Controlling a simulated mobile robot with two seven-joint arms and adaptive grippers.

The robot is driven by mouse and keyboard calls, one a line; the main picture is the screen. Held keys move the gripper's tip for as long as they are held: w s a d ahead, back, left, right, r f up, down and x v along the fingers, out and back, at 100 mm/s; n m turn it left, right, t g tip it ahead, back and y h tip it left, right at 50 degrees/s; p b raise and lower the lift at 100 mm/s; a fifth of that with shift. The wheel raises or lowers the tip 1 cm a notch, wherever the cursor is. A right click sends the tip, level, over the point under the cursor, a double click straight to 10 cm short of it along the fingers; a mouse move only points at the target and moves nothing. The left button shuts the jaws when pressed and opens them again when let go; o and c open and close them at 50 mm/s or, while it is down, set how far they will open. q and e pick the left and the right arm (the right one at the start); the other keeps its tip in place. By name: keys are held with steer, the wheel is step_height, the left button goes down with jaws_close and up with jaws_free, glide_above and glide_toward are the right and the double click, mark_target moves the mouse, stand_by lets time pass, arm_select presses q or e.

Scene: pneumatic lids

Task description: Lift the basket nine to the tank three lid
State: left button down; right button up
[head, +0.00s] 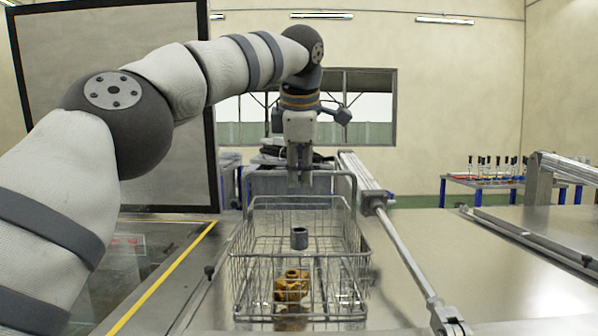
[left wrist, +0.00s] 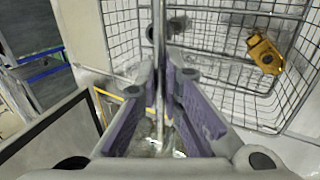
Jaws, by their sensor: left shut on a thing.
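The wire basket (head: 240,262) stands in the middle of the head view, with a raised loop handle (head: 351,188) at its far end. It also fills the upper right of the left wrist view (left wrist: 222,62). My left gripper (head: 300,180) points down at the basket's far side. In the left wrist view, its purple-padded fingers (left wrist: 165,90) are shut on a thin metal bar of the basket handle. A brass part (head: 291,286) and a grey cylinder (head: 299,238) are in the basket. Whether the basket touches the surface beneath is unclear. My right gripper is not in view.
A pneumatic cylinder with a long rod (head: 405,250) runs along the right of the basket. A steel lid surface (head: 500,262) lies farther right. A dark framed panel (head: 110,100) stands at the left, and a yellow stripe (head: 160,280) marks the left surface.

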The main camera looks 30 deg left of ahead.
arm_select(q)
steer(key=shift+s+r, duration=0.1)
steer(key=c, duration=1.7)
jaws_free()
steer(key=shift+f, duration=0.25)
steer(key=v, duration=0.7)
steer(key=shift+s+r, duration=0.2)
steer(key=shift+r, duration=0.15)
